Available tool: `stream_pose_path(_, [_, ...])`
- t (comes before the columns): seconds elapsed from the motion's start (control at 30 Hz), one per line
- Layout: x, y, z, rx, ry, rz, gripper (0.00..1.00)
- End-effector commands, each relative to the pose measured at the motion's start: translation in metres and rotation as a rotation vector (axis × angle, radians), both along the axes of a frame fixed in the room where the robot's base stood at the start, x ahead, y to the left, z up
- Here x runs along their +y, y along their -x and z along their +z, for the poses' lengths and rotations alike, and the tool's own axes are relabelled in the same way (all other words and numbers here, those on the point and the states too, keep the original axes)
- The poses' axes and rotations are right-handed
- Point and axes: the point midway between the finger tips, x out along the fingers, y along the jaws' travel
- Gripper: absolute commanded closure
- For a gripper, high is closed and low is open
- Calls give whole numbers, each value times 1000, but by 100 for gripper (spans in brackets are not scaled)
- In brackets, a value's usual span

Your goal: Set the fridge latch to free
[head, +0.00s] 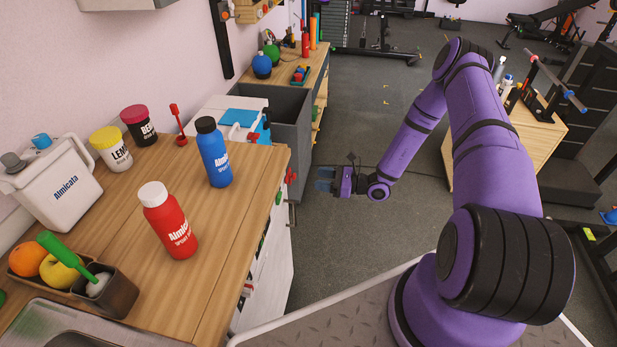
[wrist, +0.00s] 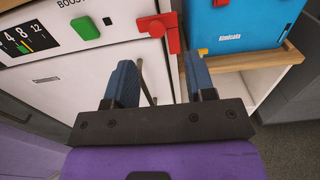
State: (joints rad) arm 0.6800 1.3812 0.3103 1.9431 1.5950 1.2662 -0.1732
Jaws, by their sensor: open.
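The fridge latch appears to be a red lever (wrist: 155,25) at the right edge of a white front panel (wrist: 60,72) in the wrist view. Its arm points left from a red block at the edge. In the head view, a small red part (head: 290,176), likely the same latch, shows on the side of the counter unit. My gripper (wrist: 159,65) is open and empty, with its blue fingers pointing at the panel just below the lever. I see no contact with the lever. In the head view, my gripper (head: 325,180) is to the right of the unit.
A green knob (wrist: 85,28) and a numbered dial (wrist: 20,38) are left of the lever. A blue box (wrist: 232,25) stands on a wooden shelf (wrist: 265,72) to the right. Bottles, including a red one (head: 170,225), stand on the counter. Open floor (head: 345,120) lies behind my gripper.

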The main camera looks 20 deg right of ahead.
Motion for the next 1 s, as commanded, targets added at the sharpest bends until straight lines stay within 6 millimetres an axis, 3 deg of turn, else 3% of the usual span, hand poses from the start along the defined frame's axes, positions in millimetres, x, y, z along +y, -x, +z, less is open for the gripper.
stream_pose_path(0.23, [-19,12,0,0,1,-1,50])
stream_pose_path(0.8, [-20,13,1,-1,2,2,50])
stream_pose_path(1.0, [-18,10,25,-36,47,68,50])
